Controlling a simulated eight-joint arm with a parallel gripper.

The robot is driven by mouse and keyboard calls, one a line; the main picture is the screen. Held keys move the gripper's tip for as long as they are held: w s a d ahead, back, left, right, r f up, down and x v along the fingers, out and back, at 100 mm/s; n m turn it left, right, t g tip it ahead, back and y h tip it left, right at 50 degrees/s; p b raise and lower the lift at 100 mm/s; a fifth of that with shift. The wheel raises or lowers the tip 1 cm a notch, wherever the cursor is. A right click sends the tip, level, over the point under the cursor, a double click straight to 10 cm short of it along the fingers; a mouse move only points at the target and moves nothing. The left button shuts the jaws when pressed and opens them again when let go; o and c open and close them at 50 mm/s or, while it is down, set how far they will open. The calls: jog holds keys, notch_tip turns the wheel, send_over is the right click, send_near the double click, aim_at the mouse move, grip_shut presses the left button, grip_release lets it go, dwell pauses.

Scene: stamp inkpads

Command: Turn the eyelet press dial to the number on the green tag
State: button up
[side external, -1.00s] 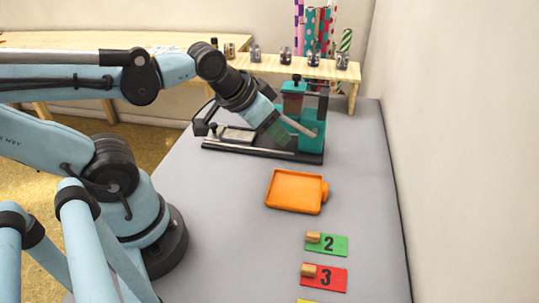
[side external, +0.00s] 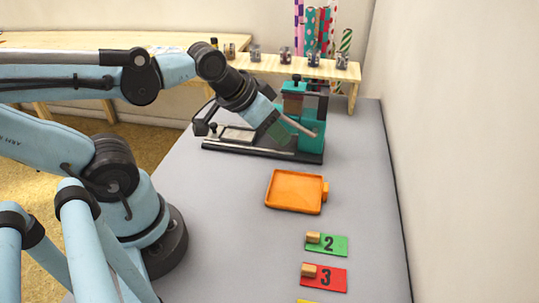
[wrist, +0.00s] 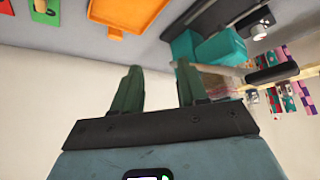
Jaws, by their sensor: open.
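The eyelet press, with a teal body (side external: 311,141) on a black base, stands at the far end of the grey table. It also shows in the wrist view (wrist: 222,47) at upper right, with its lever.
An orange tray (side external: 295,191) lies between the press and the tags. A red tag (side external: 332,281) reading 3 lies nearer than the green one, and a yellow edge shows below it. A wooden shelf (side external: 270,66) with small metal items stands behind. A wall rises at right.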

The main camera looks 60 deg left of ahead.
dwell(0.3)
jog(key=shift+o, duration=0.9)
notch_tip(320, 180, up, 7)
jog(key=w+a+r+g, duration=0.4)
jog(key=w+a+g, duration=0.1)
jog(key=w+a, duration=0.6)
jog(key=w+a+f+g, duration=0.2)
jog(key=a+f, duration=0.2)
jog(key=a, duration=0.6)
notch_tip(320, 180, down, 17)
jog(key=shift+w+r, duration=0.1)
jog(key=shift+w, duration=0.05)
